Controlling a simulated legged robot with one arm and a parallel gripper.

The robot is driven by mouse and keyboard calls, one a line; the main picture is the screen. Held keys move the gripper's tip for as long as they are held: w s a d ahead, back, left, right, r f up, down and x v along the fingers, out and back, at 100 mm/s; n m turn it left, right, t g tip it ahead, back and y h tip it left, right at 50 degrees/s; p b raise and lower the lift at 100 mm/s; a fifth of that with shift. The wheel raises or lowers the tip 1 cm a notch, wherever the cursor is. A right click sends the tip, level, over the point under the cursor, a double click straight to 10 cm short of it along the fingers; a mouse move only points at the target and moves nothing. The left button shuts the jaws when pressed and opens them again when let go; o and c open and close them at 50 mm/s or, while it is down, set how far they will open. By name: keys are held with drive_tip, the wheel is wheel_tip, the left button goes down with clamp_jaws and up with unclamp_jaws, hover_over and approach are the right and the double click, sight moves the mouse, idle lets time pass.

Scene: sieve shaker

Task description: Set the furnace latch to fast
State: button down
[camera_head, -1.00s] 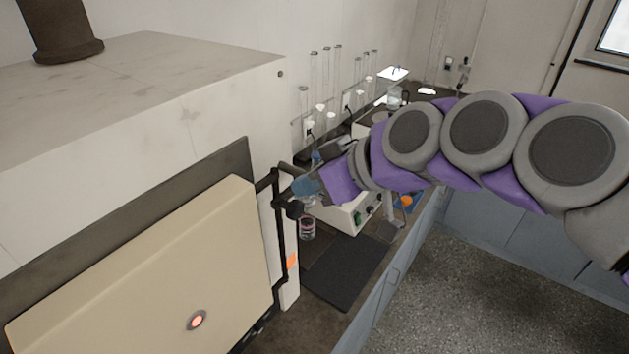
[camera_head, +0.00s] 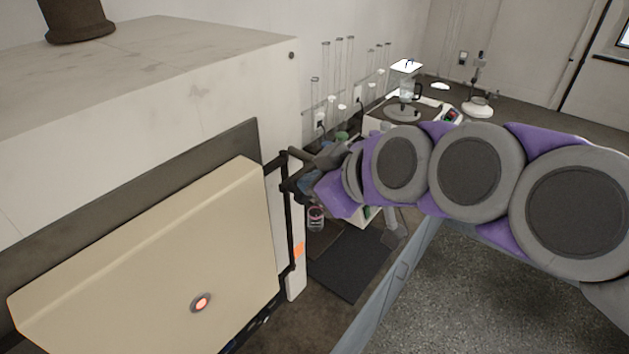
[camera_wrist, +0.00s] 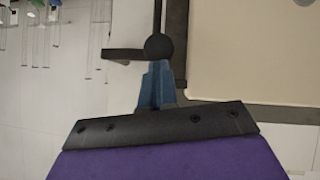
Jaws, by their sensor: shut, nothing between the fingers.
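The furnace (camera_head: 150,85) fills the left of the head view, its beige door (camera_head: 150,265) closed or nearly so. A black latch bar (camera_head: 290,225) runs upright along the door's right edge, with an orange mark (camera_head: 299,249) beside it. My gripper (camera_head: 297,184) is at the upper part of the latch, partly hidden by my wrist. In the wrist view the blue fingers (camera_wrist: 157,70) are shut and empty. Their tips are at a dark round knob (camera_wrist: 158,46) on the latch, touching it or very close. Which setting the latch is in cannot be told.
A white device with a beaker (camera_head: 410,90) stands further back.

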drive_tip(key=w+a+r+p+v, duration=0.1)
drive_tip(key=r+p+v, duration=0.1)
drive_tip(key=v, duration=1.1)
drive_tip(key=shift+w+p, duration=0.15)
drive_tip(key=shift+p, duration=0.3)
drive_tip(key=shift+a, duration=0.25)
drive_tip(key=s+d+f+m+g+h, duration=0.2)
drive_tip(key=s+f+m+h, duration=0.1)
drive_tip(key=f, duration=0.6)
drive_tip(key=s+d+f+m+g+h, duration=0.2)
drive_tip(key=s+d+f+m+g, duration=0.1)
drive_tip(key=f, duration=0.7)
drive_tip(key=s+d+f+m+g+h, duration=0.2)
drive_tip(key=s+d+f+m+g, duration=0.2)
drive_tip(key=s+f, duration=0.5)
drive_tip(key=shift+s+d+f+m+h+b, duration=0.35)
drive_tip(key=shift+s+d+m, duration=0.3)
drive_tip(key=shift+d+m, duration=0.5)
drive_tip(key=shift+a, duration=0.1)
